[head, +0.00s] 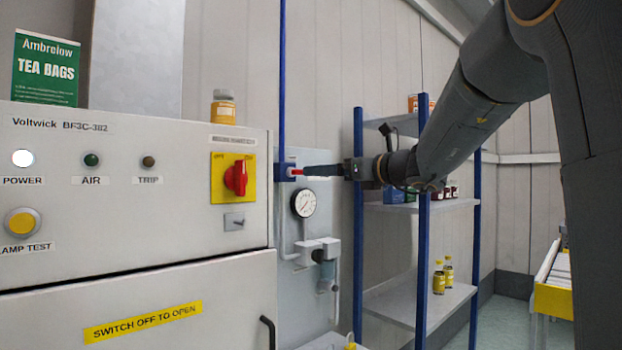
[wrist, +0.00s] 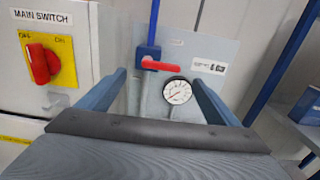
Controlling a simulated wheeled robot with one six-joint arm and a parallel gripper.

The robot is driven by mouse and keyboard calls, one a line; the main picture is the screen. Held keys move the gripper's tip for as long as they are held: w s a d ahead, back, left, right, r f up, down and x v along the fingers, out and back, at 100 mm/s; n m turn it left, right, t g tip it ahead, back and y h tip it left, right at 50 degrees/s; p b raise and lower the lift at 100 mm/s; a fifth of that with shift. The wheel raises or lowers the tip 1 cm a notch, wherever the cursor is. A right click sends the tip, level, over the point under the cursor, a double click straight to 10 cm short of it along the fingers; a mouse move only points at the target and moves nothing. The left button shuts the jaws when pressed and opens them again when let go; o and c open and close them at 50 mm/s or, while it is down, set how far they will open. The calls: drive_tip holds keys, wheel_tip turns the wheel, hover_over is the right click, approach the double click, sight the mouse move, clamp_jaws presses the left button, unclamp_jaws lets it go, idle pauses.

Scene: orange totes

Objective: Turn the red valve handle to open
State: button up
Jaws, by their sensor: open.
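The red valve handle (wrist: 162,65) is on a blue valve body (wrist: 147,52) under a vertical blue pipe. The lever lies roughly level and points right, across the line of the pipe. In the head view the handle (head: 297,172) is a small red bit beside the blue body (head: 284,172), partly hidden by my fingers. My gripper (head: 307,170) reaches in from the right towards the valve. In the wrist view my gripper (wrist: 159,77) has its fingers wide apart, with the handle seen between them and nothing held. I cannot tell whether a finger touches the handle.
A round pressure gauge (head: 304,203) sits just below the valve. Left is a grey cabinet (head: 130,240) with a red rotary main switch (head: 236,178) on a yellow plate. A blue-post shelf (head: 424,230) stands right of the valve, close to my arm.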

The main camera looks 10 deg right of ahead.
drive_tip(key=p+x, duration=0.1)
drive_tip(key=x, duration=0.6)
drive_tip(key=shift+w+r+p, duration=0.3)
drive_tip(key=shift+w+p, duration=0.1)
drive_tip(key=shift+c, duration=0.4)
drive_tip(key=c, duration=1.4)
drive_tip(key=shift+c, duration=0.2)
